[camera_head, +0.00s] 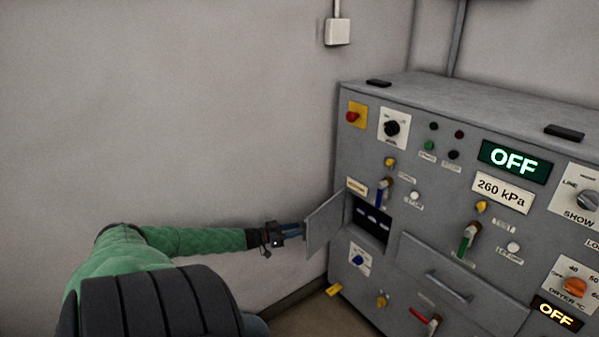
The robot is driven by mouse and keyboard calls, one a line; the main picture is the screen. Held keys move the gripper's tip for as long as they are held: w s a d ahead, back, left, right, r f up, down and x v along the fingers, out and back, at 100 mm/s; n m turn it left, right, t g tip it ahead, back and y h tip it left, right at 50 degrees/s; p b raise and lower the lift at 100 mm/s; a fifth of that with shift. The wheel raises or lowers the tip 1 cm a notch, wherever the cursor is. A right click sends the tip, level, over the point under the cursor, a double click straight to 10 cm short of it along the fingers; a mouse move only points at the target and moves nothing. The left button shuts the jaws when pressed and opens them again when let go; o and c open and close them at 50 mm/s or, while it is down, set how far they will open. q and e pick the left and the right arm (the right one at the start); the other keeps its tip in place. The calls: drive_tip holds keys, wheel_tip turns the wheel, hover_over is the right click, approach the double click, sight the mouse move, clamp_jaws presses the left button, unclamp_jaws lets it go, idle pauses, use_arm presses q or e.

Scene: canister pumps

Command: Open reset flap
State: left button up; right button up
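The reset flap (324,226) is a small grey door on the left part of the grey control cabinet. It stands swung out to the left, away from its opening. The dark recess (371,221) behind it is uncovered, with several pale bluish items inside. My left gripper (300,229) reaches in from the left, its fingertips at the outer, left side of the flap. Whether they touch the flap, and how far apart the fingers are, is too small to tell. My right gripper is not in view.
The cabinet front carries a red button (352,117), a blue-handled valve (382,192), a green-handled valve (467,240), a blue knob (358,260) and a drawer with a handle (449,286). A bare wall (180,110) stands behind my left arm.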

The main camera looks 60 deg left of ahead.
use_arm(q)
drive_tip(key=shift+v, duration=1.95)
drive_tip(key=shift+c, duration=0.4)
